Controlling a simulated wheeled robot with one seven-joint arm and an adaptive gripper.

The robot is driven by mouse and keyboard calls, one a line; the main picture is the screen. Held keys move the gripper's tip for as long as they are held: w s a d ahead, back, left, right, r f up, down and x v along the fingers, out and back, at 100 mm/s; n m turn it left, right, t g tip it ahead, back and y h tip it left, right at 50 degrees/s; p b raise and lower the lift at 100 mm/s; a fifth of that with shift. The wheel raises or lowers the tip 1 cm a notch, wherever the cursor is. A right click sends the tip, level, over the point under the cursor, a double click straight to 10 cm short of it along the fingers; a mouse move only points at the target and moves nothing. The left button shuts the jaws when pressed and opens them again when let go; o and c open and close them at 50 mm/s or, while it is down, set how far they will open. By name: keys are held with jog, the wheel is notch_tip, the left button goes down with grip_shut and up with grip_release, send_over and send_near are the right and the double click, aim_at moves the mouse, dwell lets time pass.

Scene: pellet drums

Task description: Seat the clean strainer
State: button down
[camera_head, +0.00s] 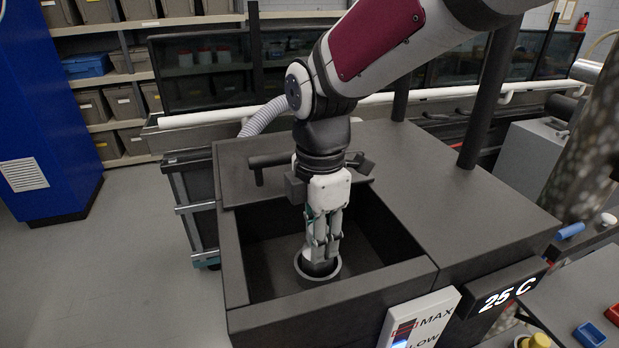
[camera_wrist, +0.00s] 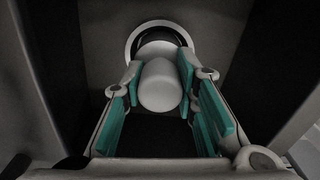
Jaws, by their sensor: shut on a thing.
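My gripper (camera_head: 321,248) points down into the open dark tank (camera_head: 249,280) in the head view. Its fingers are shut on a pale rounded piece (camera_wrist: 160,88), which I take to be the top of the clean strainer, between the teal pads in the wrist view. Below the fingertips is a pale ring (camera_head: 301,266) with a dark inside, at the tank's floor near the front wall. It also shows in the wrist view (camera_wrist: 131,37), just beyond the held piece. The strainer's lower part is hidden, so I cannot tell how deep it sits in the ring.
The tank's walls stand close around my gripper. A dark flat top (camera_head: 455,185) and two posts are to the right. A display reading 25 C (camera_head: 507,293) and a MAX/LOW gauge (camera_head: 420,318) are on the front. A blue tray (camera_head: 590,334) lies at lower right.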

jog(key=shift+f, duration=0.25)
jog(key=c, duration=1.3)
grip_release()
notch_tip(320, 180, up, 12)
jog(key=shift+b, duration=0.35)
jog(key=s+d+f+m+t, duration=0.1)
jog(key=s+d+m, duration=0.3)
jog(key=m, duration=0.3)
jog(key=s+d+f+m+t, duration=0.1)
jog(key=s+d+m+t, duration=0.1)
jog(key=d+m, duration=0.5)
jog(key=s+d+f+m+t, duration=0.1)
jog(key=s+d+m+t, duration=0.1)
jog(key=s+d+m, duration=0.3)
jog(key=shift+s+d+f+m, duration=0.1)
jog(key=shift+s+m, duration=0.1)
jog(key=shift+m, duration=0.75)
jog(key=shift+s+d+m, duration=0.1)
jog(key=shift+s+m, duration=0.05)
jog(key=shift+m, duration=0.8)
